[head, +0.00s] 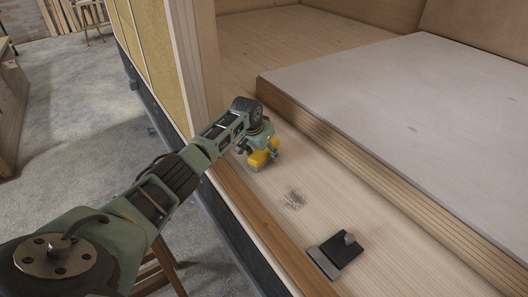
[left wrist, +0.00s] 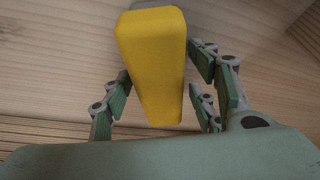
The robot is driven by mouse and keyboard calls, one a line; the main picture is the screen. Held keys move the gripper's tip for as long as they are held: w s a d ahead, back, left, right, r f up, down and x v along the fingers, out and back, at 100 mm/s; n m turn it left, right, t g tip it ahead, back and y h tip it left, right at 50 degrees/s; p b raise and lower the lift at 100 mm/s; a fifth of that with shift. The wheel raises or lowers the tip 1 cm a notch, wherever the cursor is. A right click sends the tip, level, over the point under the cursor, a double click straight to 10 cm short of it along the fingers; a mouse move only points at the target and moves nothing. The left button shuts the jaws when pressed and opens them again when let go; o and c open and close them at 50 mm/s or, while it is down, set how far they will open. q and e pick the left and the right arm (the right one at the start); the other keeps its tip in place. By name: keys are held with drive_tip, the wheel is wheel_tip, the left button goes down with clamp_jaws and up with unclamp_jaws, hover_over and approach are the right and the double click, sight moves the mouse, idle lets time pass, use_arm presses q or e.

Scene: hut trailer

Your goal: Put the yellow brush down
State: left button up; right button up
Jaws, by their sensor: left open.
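The yellow brush (head: 259,159) is on or just above the light wooden floor of the trailer, at the end of my left arm in the head view. In the left wrist view the brush (left wrist: 155,65) fills the middle, its yellow body running between the fingers. My left gripper (head: 255,150) is over the brush; in the wrist view its fingers (left wrist: 160,95) stand apart on both sides of it, with a visible gap. The gripper is open. The underside of the brush is hidden. My right gripper is not in view.
A dark dustpan-like tool (head: 342,249) lies on the wooden floor, near a patch of grey debris (head: 292,199). A raised grey-topped platform (head: 410,105) stands to the right. A wooden post (head: 194,60) rises behind my left arm. The trailer's front edge (head: 262,232) runs along the left.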

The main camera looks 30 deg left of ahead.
use_arm(q)
drive_tip(key=shift+r, duration=0.2)
drive_tip(key=b+v, duration=0.1)
drive_tip(key=v, duration=1.1)
